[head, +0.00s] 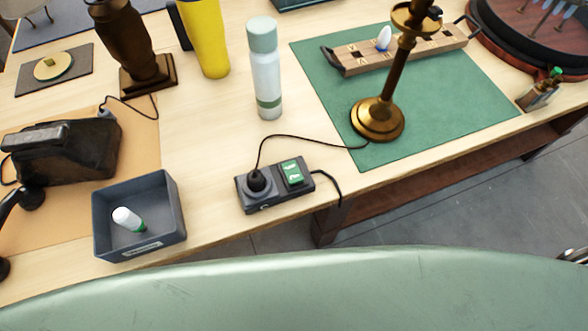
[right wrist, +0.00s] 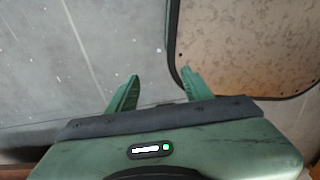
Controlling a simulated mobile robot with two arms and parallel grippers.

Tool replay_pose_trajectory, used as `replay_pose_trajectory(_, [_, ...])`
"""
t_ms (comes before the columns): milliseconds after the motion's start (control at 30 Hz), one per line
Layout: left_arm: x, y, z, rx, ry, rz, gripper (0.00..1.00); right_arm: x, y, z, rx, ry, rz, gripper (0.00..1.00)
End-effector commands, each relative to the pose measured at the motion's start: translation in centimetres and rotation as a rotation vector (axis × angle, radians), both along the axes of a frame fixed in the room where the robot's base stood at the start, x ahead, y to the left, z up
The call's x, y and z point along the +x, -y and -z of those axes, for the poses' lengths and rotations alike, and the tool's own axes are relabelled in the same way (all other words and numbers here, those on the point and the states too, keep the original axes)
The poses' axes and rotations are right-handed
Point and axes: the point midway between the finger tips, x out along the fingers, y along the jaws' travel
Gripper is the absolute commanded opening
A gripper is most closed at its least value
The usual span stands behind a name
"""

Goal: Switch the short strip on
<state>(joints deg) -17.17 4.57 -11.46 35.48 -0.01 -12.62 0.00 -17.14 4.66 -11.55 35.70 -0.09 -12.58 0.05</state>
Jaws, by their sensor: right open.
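The short strip (head: 262,204) is a dark grey block lying near the front edge of the table in the head view. A green rocker switch (head: 292,173) is on its right part; I cannot tell which way it is tipped. A black plug (head: 256,181) sits in its socket at the left, with a cord running to the brass lamp (head: 377,121). Another cord leaves the strip's right end. My right gripper (right wrist: 160,84) is open and empty in the right wrist view, over grey floor and away from the strip. My left gripper is out of view.
A grey bin (head: 172,212) holding a white bulb (head: 127,218) stands left of the strip. A pale bottle (head: 265,78) stands behind the strip. The brass lamp stands on a green mat (head: 465,110). A wooden bulb rack (head: 352,60) lies behind it. Bare tabletop surrounds the strip.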

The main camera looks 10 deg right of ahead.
Motion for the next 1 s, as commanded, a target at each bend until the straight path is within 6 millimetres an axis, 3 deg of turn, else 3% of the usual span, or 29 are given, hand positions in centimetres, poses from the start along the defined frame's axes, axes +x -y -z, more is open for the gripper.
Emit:
replay_pose_trajectory(33, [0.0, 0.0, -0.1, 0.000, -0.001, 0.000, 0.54, 0.2, -0.3, -0.2, 0.003, 0.008, -0.005, 0.34])
replay_pose_trajectory(167, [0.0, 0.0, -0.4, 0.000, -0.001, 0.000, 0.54, 1.7, -1.9, -1.6, 0.022, 0.062, -0.038, 0.00])
replay_pose_trajectory(267, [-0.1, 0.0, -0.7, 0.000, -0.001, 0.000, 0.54, 3.6, -4.2, -3.8, 0.048, 0.136, -0.079, 0.00])
replay_pose_trajectory(467, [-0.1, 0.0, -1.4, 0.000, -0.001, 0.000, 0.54, 7.9, -10.0, -11.0, 0.113, 0.325, -0.156, 0.00])
replay_pose_trajectory(733, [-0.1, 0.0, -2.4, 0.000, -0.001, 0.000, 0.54, 12.9, -16.6, -24.9, 0.197, 0.589, -0.198, 0.00])
replay_pose_trajectory(900, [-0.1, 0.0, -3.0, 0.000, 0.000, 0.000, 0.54, 15.6, -18.8, -35.7, 0.241, 0.760, -0.177, 0.00])
replay_pose_trajectory(1000, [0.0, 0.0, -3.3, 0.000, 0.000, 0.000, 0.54, 16.9, -19.2, -42.2, 0.261, 0.855, -0.151, 0.00])
